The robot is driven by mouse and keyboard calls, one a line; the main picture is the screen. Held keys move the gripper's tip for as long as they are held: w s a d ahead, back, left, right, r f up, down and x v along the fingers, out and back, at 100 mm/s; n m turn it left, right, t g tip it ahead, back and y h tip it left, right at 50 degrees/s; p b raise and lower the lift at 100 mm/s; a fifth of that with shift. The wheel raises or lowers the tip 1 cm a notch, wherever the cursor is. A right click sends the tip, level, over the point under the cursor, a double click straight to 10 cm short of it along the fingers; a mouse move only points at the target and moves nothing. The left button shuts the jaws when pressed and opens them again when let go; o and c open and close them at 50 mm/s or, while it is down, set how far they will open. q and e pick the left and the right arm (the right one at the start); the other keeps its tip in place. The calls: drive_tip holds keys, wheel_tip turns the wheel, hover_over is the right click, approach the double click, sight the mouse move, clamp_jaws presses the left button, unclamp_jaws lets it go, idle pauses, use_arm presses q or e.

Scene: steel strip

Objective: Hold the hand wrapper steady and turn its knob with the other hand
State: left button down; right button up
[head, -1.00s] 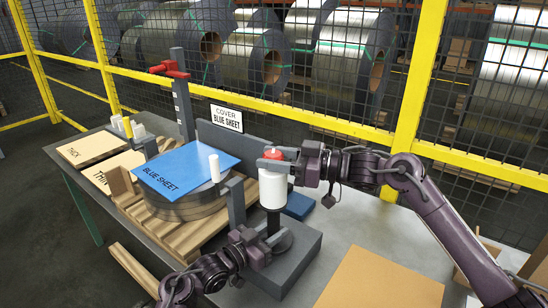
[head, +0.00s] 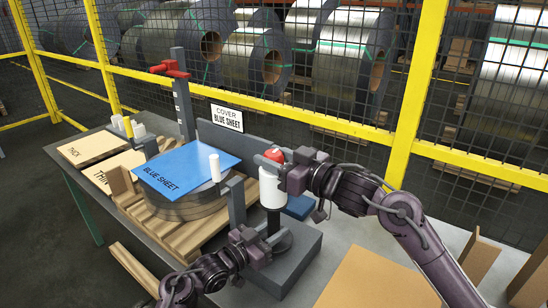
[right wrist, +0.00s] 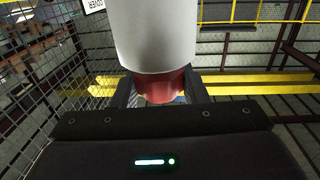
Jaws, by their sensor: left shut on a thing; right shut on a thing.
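The hand wrapper (head: 272,188) is a white roll with a red knob (head: 275,155) on top and a dark stem below. It stands upright over a grey block (head: 300,255). My right gripper (head: 279,162) is shut on the red knob from the right side. In the right wrist view the knob (right wrist: 165,86) sits between both fingers, against the end of the white roll (right wrist: 155,35). My left gripper (head: 262,243) is shut on the dark lower part of the wrapper, beneath the roll. Its fingers partly hide that grip.
A blue sheet (head: 185,168) lies on a round coil on a wooden pallet (head: 190,235), left of the wrapper. A post with a red arm (head: 170,70) stands behind it. A cardboard sheet (head: 375,280) lies at the front right. A yellow-framed fence (head: 330,125) runs behind the table.

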use_arm(q)
drive_tip(key=shift+r, duration=0.2)
use_arm(e)
drive_tip(key=shift+m+t+h, duration=0.7)
drive_tip(key=shift+t+h, duration=0.1)
drive_tip(key=shift+d, duration=0.1)
drive_tip(key=o, duration=1)
drive_tip(key=shift+c, duration=0.2)
drive_tip(key=v, duration=1.2)
